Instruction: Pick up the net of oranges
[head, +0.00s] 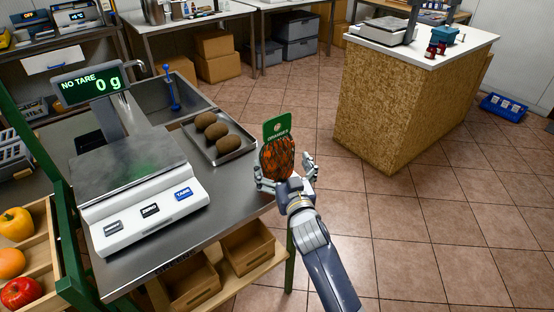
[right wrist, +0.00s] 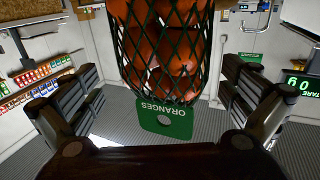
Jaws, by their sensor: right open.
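The net of oranges (head: 277,158) is dark green mesh around orange fruit, with a green label reading ORANGES above it. It appears upright near the right end of the steel counter; what supports it is not visible. My right gripper (head: 286,174) is open, with one finger on each side of the net's lower part in the head view. In the right wrist view the net (right wrist: 165,50) and its label sit between the spread fingers (right wrist: 160,92), with visible gaps on both sides. My left gripper is not in view.
A scale (head: 140,190) reading 0 g stands on the steel counter (head: 225,205). A metal tray (head: 238,152) with several brown, rounded items lies behind it, left of the net. Crates with fruit stand at left. A chipboard counter (head: 400,105) stands back right; tiled floor between is clear.

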